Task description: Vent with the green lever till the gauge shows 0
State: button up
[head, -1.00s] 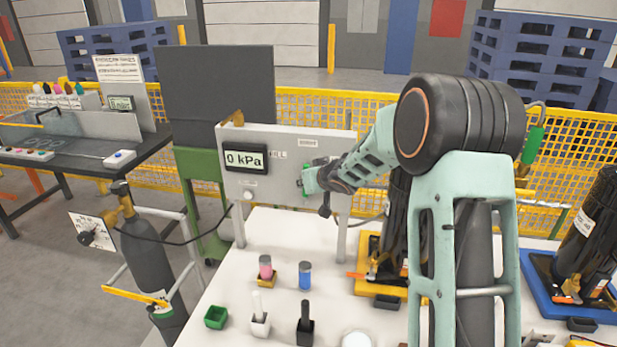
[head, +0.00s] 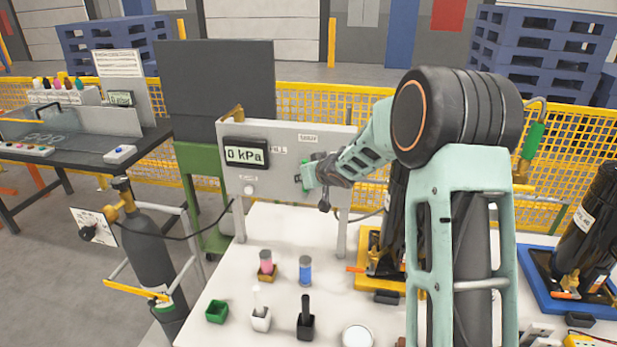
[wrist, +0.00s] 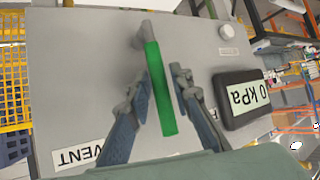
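The gauge (head: 246,156) on the grey panel (head: 283,142) reads 0 kPa. It also shows upside down in the wrist view (wrist: 243,97). The green lever (wrist: 160,88) stands out from the panel in the wrist view, between the two fingers of my gripper (wrist: 163,80). The left finger is close beside the lever; a narrow gap shows on the right side. My gripper is open around it. In the head view my gripper (head: 317,172) is at the panel's right part and hides most of the lever. A VENT label (wrist: 80,155) is on the panel.
A white knob (head: 249,190) is below the gauge. The white table (head: 240,270) in front holds a pink vial (head: 266,262), a blue vial (head: 305,270) and small cups. Black compressors stand at the right. A gas cylinder (head: 150,245) stands at the left.

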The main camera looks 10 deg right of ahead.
jog(key=v, duration=1.1)
jog(key=shift+s+r, duration=0.3)
jog(key=shift+d, duration=0.15)
